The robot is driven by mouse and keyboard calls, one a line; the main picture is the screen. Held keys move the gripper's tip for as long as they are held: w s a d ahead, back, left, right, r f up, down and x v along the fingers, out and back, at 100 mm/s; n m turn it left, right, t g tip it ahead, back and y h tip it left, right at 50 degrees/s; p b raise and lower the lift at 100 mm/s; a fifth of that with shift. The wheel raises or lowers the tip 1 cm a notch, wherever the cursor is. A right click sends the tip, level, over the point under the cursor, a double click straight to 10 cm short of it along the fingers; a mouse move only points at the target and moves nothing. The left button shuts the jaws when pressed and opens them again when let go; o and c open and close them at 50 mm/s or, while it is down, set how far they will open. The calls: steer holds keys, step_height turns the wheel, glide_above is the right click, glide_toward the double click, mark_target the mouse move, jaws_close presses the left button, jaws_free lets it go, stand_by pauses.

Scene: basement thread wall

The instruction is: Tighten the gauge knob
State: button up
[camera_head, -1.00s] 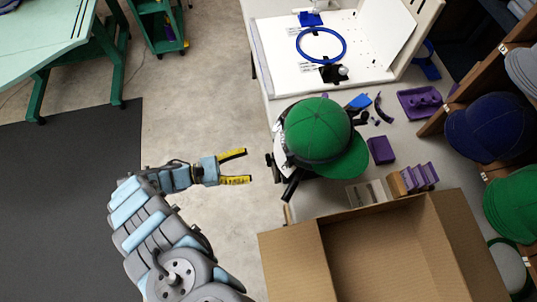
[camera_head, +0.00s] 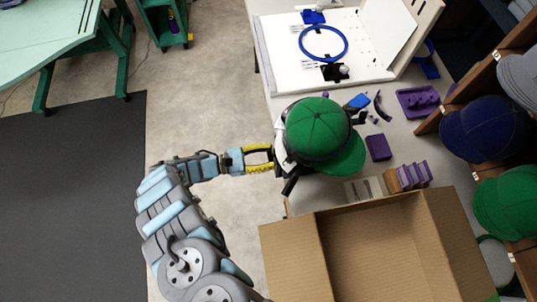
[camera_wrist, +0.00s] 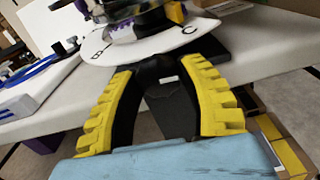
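A green cap (camera_head: 318,128) sits on a gauge with a white curved plate and black fittings at the table's left edge. In the wrist view, the white plate (camera_wrist: 145,45) carries black letters. My gripper (camera_head: 271,157) has yellow fingers pointing right, its tips at the black parts left of the cap. The wrist view shows the two yellow fingers (camera_wrist: 158,72) apart, with black parts of the gauge between and beyond them. The gauge knob cannot be made out clearly among these dark parts, and contact at the fingertips is unclear.
An open cardboard box (camera_head: 292,262) stands below the gauge. A white panel with a blue hoop (camera_head: 323,43) lies above it. Purple pieces (camera_head: 378,147) lie right of the cap. Caps (camera_head: 485,127) fill a rack at right. Open floor (camera_head: 205,100) lies left of the table.

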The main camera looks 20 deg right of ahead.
steer(key=c, duration=0.5)
steer(key=shift+m+p, duration=0.3)
steer(key=m+p, duration=0.1)
steer(key=m, duration=0.1)
steer(key=shift+r+m+p, duration=0.1)
steer(key=shift+m+p, duration=0.2)
steer(key=m, duration=0.2)
steer(key=shift+w+m, duration=0.1)
steer(key=shift+m, duration=1.3)
steer(key=m+b, duration=0.1)
steer(key=m, duration=0.2)
steer(key=shift+w+m, duration=0.1)
steer(key=shift+m, duration=0.2)
steer(key=m+b, duration=0.1)
steer(key=m, duration=0.3)
steer(key=shift+r+m, duration=0.1)
steer(key=shift+m, duration=0.5)
